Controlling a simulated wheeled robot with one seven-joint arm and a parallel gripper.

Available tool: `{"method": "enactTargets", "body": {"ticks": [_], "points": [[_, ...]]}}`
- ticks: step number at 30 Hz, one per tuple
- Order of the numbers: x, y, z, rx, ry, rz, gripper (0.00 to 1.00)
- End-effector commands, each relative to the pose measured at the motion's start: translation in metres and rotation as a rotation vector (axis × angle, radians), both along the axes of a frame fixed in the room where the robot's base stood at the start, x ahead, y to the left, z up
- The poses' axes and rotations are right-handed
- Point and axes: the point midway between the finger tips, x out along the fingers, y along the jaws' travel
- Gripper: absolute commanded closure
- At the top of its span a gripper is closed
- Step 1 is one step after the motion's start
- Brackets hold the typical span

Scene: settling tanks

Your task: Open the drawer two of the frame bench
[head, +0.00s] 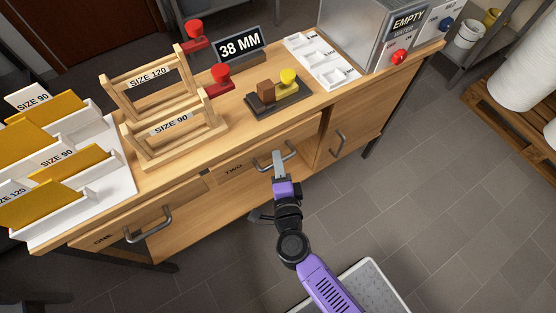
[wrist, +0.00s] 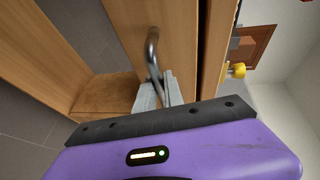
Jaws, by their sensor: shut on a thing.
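The frame bench (head: 262,192) is a wooden bench with drawers under its top. Drawer two (head: 236,170), marked TWO, is in the middle of the front; its face looks about level with the bench front, and I cannot tell if it stands out at all. Its grey bar handle (head: 290,149) also shows in the wrist view (wrist: 151,50). My gripper (head: 278,160) reaches the handle from the front and is shut on it. In the wrist view the grey fingers (wrist: 155,92) close around the handle's lower end. The fingers cover part of the handle.
Drawer one (head: 120,228) with its handle (head: 148,225) is at the left, and a door with a handle (head: 338,143) at the right. Wooden frames (head: 170,120), a dark block tray (head: 278,100) and white racks (head: 75,180) stand on top. The floor in front (head: 440,190) is mostly clear.

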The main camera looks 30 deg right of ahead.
Motion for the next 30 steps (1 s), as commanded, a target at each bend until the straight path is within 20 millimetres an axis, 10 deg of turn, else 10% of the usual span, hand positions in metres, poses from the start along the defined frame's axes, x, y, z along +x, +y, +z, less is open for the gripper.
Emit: {"method": "enactTargets", "body": {"ticks": [30], "points": [[-0.0095,0.0012,-0.0020,0.000,0.003,0.001,1.00]]}}
